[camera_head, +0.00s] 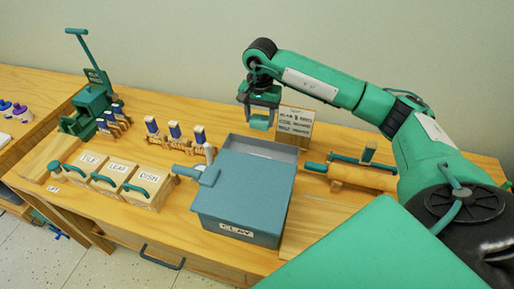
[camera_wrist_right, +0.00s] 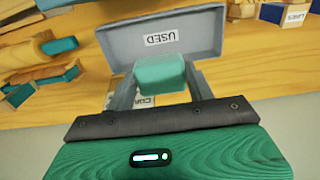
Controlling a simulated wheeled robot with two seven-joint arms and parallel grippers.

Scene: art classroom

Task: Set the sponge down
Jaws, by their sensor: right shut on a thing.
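My right gripper (camera_head: 261,116) is above the back of the table, shut on a pale teal sponge (camera_head: 260,123). In the right wrist view the sponge (camera_wrist_right: 160,74) sits between the two grey fingers (camera_wrist_right: 160,90), partly covering a grey tray (camera_wrist_right: 200,32) labelled USED. In the head view a grey tray (camera_head: 262,147) lies behind the clay box, below the sponge. The sponge appears raised above it. My left gripper is not in view.
A blue-grey CLAY box (camera_head: 245,185) stands in front of the tray. A small sign (camera_head: 294,122) stands behind, and a rolling pin (camera_head: 355,176) lies to the right. Lidded boxes (camera_head: 112,178), stamps (camera_head: 173,133) and a green press (camera_head: 92,105) are on the left.

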